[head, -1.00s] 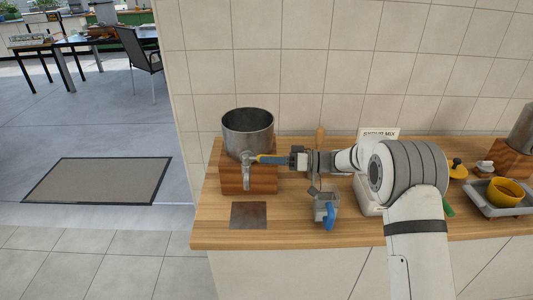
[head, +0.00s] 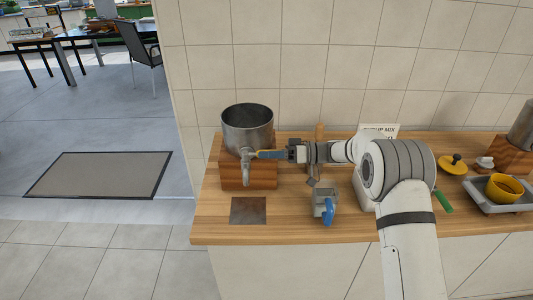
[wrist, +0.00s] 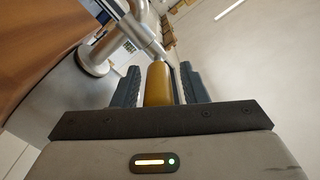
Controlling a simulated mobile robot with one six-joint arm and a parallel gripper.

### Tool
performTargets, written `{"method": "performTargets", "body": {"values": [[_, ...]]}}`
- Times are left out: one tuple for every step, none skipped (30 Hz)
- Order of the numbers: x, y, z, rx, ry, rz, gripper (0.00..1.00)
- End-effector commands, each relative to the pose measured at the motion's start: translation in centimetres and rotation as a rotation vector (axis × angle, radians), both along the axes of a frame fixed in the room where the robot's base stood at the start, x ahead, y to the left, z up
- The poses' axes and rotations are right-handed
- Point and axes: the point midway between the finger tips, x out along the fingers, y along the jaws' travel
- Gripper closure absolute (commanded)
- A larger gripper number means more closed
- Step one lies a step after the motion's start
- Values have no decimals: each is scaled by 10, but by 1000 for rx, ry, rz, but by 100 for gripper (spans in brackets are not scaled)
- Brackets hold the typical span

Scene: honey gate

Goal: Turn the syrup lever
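A metal pot (head: 247,128) with a tap (head: 246,170) at its front stands on a wooden block (head: 262,172). The syrup lever is the yellow handle at the tap, mostly hidden behind my gripper in the head view; it shows clearly in the wrist view (wrist: 159,84). My gripper (head: 268,155) reaches in from the right, level with the tap. In the wrist view its two dark fingers (wrist: 160,84) stand on either side of the lever, with narrow gaps showing. The gripper looks open around the lever, not clamped on it.
A dark square plate (head: 248,210) lies below the tap. A grey holder with a blue handle (head: 327,210) stands below my arm. A yellow bowl (head: 503,188) sits in a grey tray at right. The tiled wall is behind; the counter's left end is near the pot.

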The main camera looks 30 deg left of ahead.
Motion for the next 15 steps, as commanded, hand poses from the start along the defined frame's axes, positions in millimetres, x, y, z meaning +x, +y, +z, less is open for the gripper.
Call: {"method": "performTargets", "body": {"values": [[0,0,-1,-1,1,-1,56],[1,-1,-1,-1,1,-1,56],[1,-1,-1,-1,0,-2,56],[1,-1,-1,-1,0,-2,56],[1,-1,-1,-1,0,-2,56],[1,-1,-1,-2,1,-2,56],[1,-1,-1,-2,1,-2,56],[1,-1,-1,-2,1,-2,56],[2,-3,-2,-2,1,-3,56],[3,-4,-2,-2,1,-3,56],[4,-6,-2,-2,1,-4,56],[7,-10,-2,-2,1,-4,56],[9,-14,-3,-2,1,-5,56],[12,-19,-3,-1,2,-6,56],[15,-25,-3,-1,2,-6,56]]}}
